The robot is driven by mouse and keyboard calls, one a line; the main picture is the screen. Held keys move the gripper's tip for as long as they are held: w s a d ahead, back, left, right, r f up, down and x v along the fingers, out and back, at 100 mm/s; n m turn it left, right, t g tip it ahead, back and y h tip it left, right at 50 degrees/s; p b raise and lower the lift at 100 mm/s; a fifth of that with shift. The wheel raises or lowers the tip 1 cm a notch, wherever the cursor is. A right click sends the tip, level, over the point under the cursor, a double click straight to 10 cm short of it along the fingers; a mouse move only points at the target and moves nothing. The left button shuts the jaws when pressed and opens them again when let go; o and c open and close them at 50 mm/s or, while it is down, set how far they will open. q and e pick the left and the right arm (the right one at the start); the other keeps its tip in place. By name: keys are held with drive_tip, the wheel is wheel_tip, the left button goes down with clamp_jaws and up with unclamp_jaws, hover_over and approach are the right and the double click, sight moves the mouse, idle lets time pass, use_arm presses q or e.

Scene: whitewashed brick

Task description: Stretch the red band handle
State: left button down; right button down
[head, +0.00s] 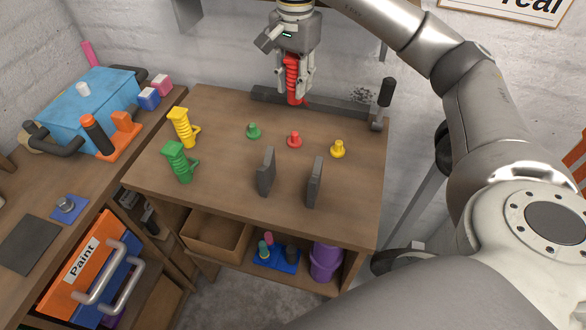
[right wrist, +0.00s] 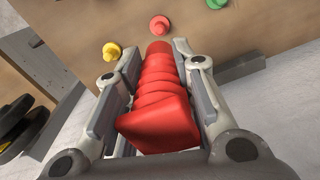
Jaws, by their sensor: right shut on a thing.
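My right gripper (head: 293,82) is shut on the red band handle (head: 292,80), above the back edge of the wooden table. In the right wrist view the red ribbed handle (right wrist: 160,100) sits between the two fingers of the right gripper (right wrist: 157,85). A red peg (head: 294,139) stands on the table between a green peg (head: 253,131) and a yellow peg (head: 338,149). A yellow handle (head: 183,127) and a green handle (head: 178,161) stand upright at the table's left side. My left gripper is not in view.
Two dark grey upright plates (head: 266,171) and (head: 315,182) stand near the table's front. A dark bar (head: 330,103) runs along the back edge, with a dark-headed post at its right end. A blue toolbox (head: 88,98) is on the left bench. The table's middle is mostly clear.

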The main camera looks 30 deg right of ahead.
sight(295, 58)
drive_tip(key=shift+f, duration=0.2)
drive_tip(key=shift+f+b, duration=2.3)
drive_tip(key=shift+f, duration=1)
drive_tip(key=c, duration=1.1)
unclamp_jaws()
drive_tip(key=shift+r, duration=0.1)
wheel_tip(295, 58, up, 12)
drive_tip(key=shift+f, duration=0.1)
